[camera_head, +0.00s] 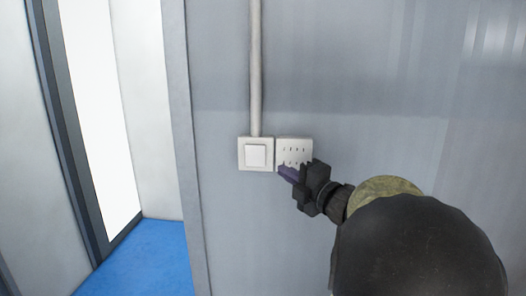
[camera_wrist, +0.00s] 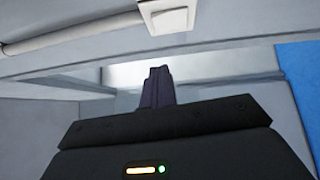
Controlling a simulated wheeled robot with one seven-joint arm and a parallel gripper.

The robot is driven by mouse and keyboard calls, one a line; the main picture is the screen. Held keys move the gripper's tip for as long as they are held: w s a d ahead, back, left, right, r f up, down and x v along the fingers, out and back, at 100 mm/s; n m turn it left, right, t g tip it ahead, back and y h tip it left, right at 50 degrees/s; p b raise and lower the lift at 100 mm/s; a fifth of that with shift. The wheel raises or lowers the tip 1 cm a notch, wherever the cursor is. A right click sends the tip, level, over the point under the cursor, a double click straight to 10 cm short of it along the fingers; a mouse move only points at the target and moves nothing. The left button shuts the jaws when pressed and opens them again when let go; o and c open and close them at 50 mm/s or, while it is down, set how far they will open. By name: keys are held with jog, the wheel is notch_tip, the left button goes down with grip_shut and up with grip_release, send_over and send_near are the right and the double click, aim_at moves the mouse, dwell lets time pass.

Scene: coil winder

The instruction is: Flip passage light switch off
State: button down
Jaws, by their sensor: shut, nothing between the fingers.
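The light switch (camera_head: 256,155) is a white square plate with a raised square rocker, mounted on the grey wall at the lower end of a vertical conduit. Which way the rocker is tipped is too small to tell. It also shows at the top of the wrist view (camera_wrist: 172,17). My gripper (camera_head: 284,172) is shut and empty, its dark fingertips just right of and slightly below the switch plate in the head view. They overlap the lower left of the socket plate. In the wrist view my closed fingers (camera_wrist: 158,72) point up, below the switch, with a visible gap.
A white socket plate (camera_head: 294,148) sits directly right of the switch, partly hidden by my gripper. A pale conduit (camera_head: 256,70) runs up the wall from the switch. At left are a wall edge, an opening with blue floor (camera_head: 145,258) and a bright panel.

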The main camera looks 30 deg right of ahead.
jog(key=shift+s+r+n, duration=0.1)
jog(key=shift+n, duration=0.2)
jog(key=shift+a, duration=0.1)
jog(key=p, duration=0.5)
send_near(253, 146)
jog(key=w+a, duration=0.3)
jog(key=shift+w+d+r+p, duration=0.15)
jog(key=shift+w+d+p, duration=0.35)
jog(key=shift+p, duration=0.1)
jog(key=shift+w+d+r+p, duration=0.2)
jog(key=shift+w+d+p, duration=0.15)
jog(key=shift+w+p, duration=0.2)
jog(key=shift+w+d+f, duration=0.1)
jog(key=shift+w+d, duration=0.15)
jog(key=shift+w, duration=0.05)
